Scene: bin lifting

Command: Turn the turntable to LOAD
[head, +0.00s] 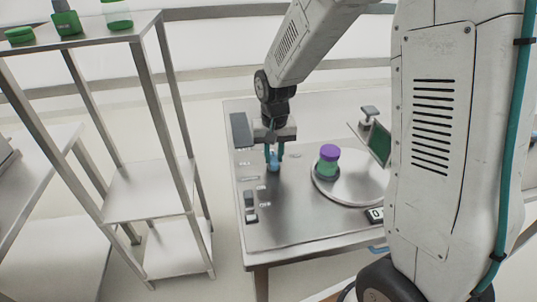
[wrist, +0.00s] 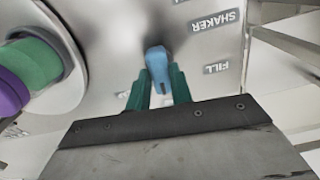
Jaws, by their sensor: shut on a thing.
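The turntable (head: 345,199) is a round pale metal disc on the right of the steel table. A jar with a green body and a purple lid (head: 328,161) stands upright on it; the jar also shows at the left edge of the wrist view (wrist: 36,62). My gripper (head: 273,163) is left of the turntable, pointing down at the table. In the wrist view its green fingers (wrist: 160,88) are shut on a blue knob (wrist: 158,62). Labels reading SHAKER and FILL are beside the knob; I cannot read a LOAD label.
A green screen (head: 380,144) stands behind the turntable, partly hidden by my arm. A small display (head: 376,214) is at its front right. Small switches (head: 251,212) line the table's left side. A metal shelf (head: 150,190) with green items on top stands left, across a floor gap.

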